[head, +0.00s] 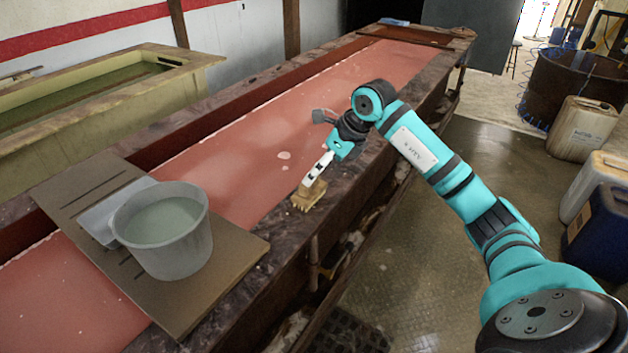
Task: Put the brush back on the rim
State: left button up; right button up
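The brush (308,196) is a small tan block with a ragged lower edge. In the head view it is at the near rim (290,222) of the long trough, a dark, worn ledge. My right gripper (318,172) reaches down and left to the brush, with its fingertips at the brush's upper end. It appears closed around it, though the far side of the grip is hidden. I cannot tell whether the brush touches the rim or hangs just above it. My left gripper is not in view.
A grey bucket (178,250) of cloudy liquid stands on a brown board (222,262) across the trough, left of the brush. Reddish liquid (250,150) fills the trough. A second basin (120,98) lies behind. Jugs (582,128) stand on the floor at right.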

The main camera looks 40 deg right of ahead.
jog(key=shift+v, duration=2.15)
jog(key=shift+f, duration=0.1)
